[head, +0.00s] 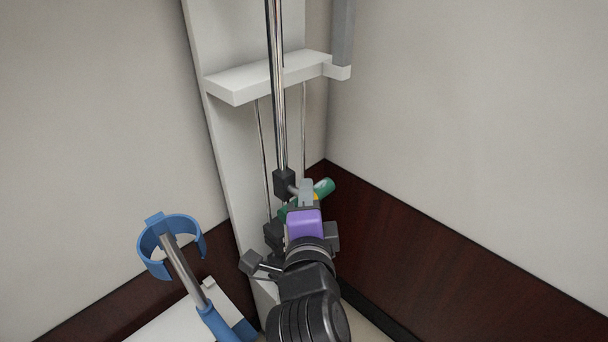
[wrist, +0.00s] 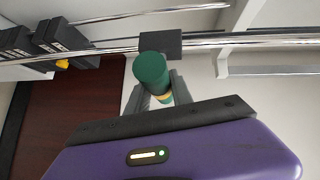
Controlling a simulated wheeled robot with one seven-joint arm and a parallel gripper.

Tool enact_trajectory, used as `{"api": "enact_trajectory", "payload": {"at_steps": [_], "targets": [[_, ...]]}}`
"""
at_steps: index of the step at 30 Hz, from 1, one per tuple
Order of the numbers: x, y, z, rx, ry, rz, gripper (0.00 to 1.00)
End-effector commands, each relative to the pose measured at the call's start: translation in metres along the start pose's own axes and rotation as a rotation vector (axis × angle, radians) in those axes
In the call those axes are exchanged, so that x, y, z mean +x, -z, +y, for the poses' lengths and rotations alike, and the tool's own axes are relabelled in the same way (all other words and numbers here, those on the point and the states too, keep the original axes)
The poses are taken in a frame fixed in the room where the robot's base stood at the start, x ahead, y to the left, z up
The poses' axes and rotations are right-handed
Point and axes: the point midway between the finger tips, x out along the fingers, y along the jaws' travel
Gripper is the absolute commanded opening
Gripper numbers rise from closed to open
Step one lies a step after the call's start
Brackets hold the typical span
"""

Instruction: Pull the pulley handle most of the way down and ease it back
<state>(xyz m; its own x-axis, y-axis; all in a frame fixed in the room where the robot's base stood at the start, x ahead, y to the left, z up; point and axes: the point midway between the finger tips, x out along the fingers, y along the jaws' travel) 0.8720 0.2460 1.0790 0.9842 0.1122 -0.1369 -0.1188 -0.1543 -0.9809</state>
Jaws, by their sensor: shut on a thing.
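The pulley handle is a green grip (head: 324,187) at the lower middle of the head view, beside a black block (head: 284,183) on the shiny vertical rods. My gripper (head: 307,194), with its purple body, is shut on the handle's middle, and green shows on both sides of the fingers. In the wrist view the rounded green end of the handle (wrist: 151,70) points at the camera between my gripper's grey fingers (wrist: 158,90). A yellowish band shows just behind it. The fingers hide part of the grip.
A white column (head: 228,130) with a white shelf bracket (head: 265,78) stands behind the rods. A blue open ring (head: 155,250) on a metal post is at the left. Black blocks (wrist: 50,38) sit along the rods. Walls and dark red panelling (head: 450,260) close in the corner.

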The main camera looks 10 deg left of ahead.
Motion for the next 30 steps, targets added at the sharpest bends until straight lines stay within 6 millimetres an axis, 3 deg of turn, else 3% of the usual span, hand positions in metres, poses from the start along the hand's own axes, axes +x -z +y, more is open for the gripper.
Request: {"api": "enact_trajectory", "payload": {"at_steps": [8,25,30], "targets": [[0.0,-0.002,0.011,-0.003,-0.016,-0.002,0.0],[0.008,-0.011,0.07,-0.003,-0.016,-0.002,0.0],[0.009,-0.012,0.077,-0.002,-0.016,-0.002,0.0]]}}
